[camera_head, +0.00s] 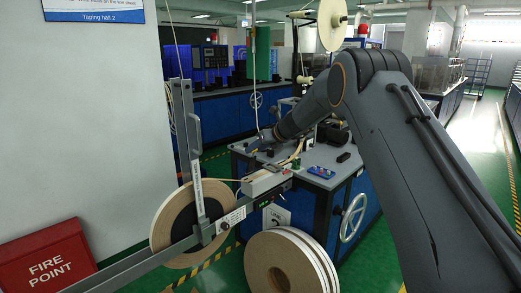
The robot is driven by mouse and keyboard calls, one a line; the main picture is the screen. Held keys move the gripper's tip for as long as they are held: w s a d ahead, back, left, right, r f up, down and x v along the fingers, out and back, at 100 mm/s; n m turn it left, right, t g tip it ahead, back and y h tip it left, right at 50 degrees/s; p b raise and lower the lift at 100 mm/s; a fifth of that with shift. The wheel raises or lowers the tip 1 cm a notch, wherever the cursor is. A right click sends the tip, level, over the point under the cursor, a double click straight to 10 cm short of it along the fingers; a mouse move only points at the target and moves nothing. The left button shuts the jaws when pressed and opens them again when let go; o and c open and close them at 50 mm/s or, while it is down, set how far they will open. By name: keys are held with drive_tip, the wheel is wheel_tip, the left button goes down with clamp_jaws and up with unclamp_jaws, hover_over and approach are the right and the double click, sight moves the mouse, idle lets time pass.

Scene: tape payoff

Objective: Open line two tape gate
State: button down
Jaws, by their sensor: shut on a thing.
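My gripper (257,148) is small in the view, at the end of my arm above the near left corner of the blue bench. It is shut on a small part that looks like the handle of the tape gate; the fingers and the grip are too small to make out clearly. A pale guide block (262,182) sits just below, at the end of the grey payoff bar. A tape reel (172,228) hangs on the grey payoff frame (190,140) at left, and pale tape runs from it towards the block. A "Line 2" sign (276,215) hangs below. Whether the gate is open cannot be told.
Large tape reels (285,268) stand on the floor in front of the bench (325,178). A handwheel (353,217) is on its side. A red fire point box (48,258) is at lower left. The aisle at right is clear.

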drive_tip(key=shift+w+a+r, duration=0.5)
drive_tip(key=shift+w+a, duration=0.1)
drive_tip(key=shift+a, duration=0.25)
drive_tip(key=shift+w+a, duration=0.1)
drive_tip(key=shift+a, duration=0.15)
drive_tip(key=c, duration=1.6)
unclamp_jaws()
drive_tip(key=o, duration=0.3)
drive_tip(key=shift+a, duration=0.15)
drive_tip(key=shift+o, duration=0.2)
drive_tip(key=shift+d+f, duration=0.1)
drive_tip(key=shift+d, duration=0.4)
drive_tip(key=b+v, duration=0.1)
drive_tip(key=v, duration=0.6)
drive_tip(key=shift+s+r+b, duration=0.25)
drive_tip(key=shift+b, duration=0.1)
drive_tip(key=shift+d, duration=0.1)
